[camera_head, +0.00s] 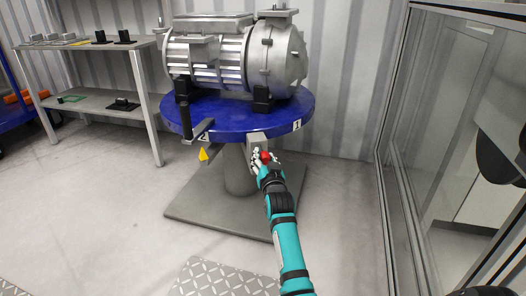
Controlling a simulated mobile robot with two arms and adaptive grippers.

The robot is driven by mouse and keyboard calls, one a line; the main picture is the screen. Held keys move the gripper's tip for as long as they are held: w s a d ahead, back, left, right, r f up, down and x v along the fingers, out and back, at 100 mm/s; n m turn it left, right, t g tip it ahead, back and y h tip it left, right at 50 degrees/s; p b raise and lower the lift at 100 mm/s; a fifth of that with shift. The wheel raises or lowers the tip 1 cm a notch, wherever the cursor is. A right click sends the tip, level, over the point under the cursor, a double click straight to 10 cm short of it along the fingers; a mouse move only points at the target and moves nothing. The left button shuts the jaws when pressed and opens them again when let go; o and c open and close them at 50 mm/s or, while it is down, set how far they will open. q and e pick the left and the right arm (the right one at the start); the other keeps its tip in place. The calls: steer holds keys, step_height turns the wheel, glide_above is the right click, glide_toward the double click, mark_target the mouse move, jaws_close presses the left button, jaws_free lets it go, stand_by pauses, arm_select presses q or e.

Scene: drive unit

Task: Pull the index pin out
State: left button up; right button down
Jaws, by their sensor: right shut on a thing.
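The index pin shows as a red knob (265,157) at the front of the turntable, just below its rim. My right gripper (264,162) is shut on the red knob. Its fingers partly cover the knob, and the pin's shaft is hidden. A grey bracket (257,140) sits right behind the knob under the blue round turntable (225,122). The label "1" (297,125) is on the rim to the right of the bracket. My left gripper is not in view.
A grey drive unit (235,55) stands on the turntable. A shelf table (145,85) stands left, a glass partition (430,130) right. The floor around the base plate is clear.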

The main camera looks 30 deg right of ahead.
steer(key=shift+s, duration=0.2)
steer(key=shift+f, duration=0.25)
steer(key=c, duration=1.3)
jaws_free()
steer(key=o, duration=0.5)
steer(key=shift+s+r, duration=0.15)
steer(key=shift+r, duration=0.05)
steer(key=v, duration=0.7)
steer(key=shift+s+a, duration=0.2)
steer(key=shift+s, duration=0.05)
